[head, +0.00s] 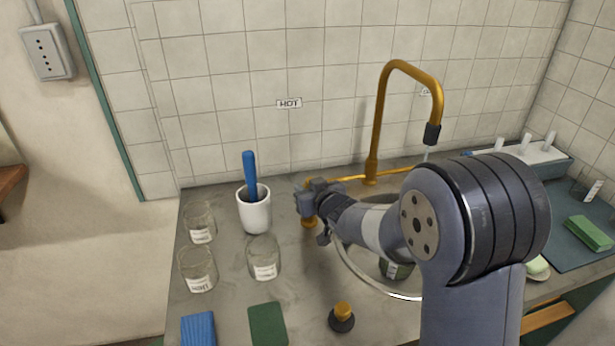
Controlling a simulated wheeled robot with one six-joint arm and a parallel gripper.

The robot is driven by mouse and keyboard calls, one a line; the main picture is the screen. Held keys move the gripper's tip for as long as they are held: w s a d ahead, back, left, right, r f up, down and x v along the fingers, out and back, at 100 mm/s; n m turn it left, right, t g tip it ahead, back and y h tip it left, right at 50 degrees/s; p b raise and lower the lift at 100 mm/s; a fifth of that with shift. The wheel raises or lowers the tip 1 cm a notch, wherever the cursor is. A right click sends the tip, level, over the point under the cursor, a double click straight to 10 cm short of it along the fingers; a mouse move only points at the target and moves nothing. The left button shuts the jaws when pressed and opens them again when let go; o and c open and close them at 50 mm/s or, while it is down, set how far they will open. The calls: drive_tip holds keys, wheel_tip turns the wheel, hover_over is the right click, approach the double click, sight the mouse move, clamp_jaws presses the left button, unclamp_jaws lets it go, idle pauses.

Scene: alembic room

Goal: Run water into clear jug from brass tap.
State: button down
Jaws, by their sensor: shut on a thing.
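The brass tap (378,120) rises behind the sink (352,268) and arches right to a black nozzle (432,134). A thin pale line, apparently water, runs down from the nozzle until my arm hides it. My gripper (314,208) is shut on the brass tap handle (308,222) at the left end of the tap's pipe, below the HOT sign (289,103). A clear labelled vessel, apparently the jug (397,270), stands in the sink. My arm covers most of it, so its water level cannot be seen.
Several clear labelled jars (265,258) and a white cup (254,212) with a blue-handled tool stand left of the sink. A blue sponge (198,329), a green pad (267,325) and a brass-topped black knob (342,317) are in front. A white rack (515,155) stands at right.

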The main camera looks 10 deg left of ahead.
drive_tip(key=shift+w+a+r+g+h+p, duration=0.15)
drive_tip(key=shift+w+r+g+h+p, duration=0.2)
drive_tip(key=shift+p, duration=1.7)
drive_tip(key=shift+f+g+p, duration=0.25)
drive_tip(key=shift+f+p, duration=0.2)
drive_tip(key=shift+p, duration=0.25)
drive_tip(key=c, duration=1.2)
unclamp_jaws()
drive_tip(key=shift+c, duration=0.2)
drive_tip(key=shift+s, duration=0.1)
drive_tip(key=v, duration=1)
drive_tip(key=shift+s+r, duration=0.2)
drive_tip(key=shift+r, duration=0.05)
drive_tip(key=x, duration=1)
drive_tip(key=shift+w+f, duration=0.3)
drive_tip(key=shift+f, duration=0.05)
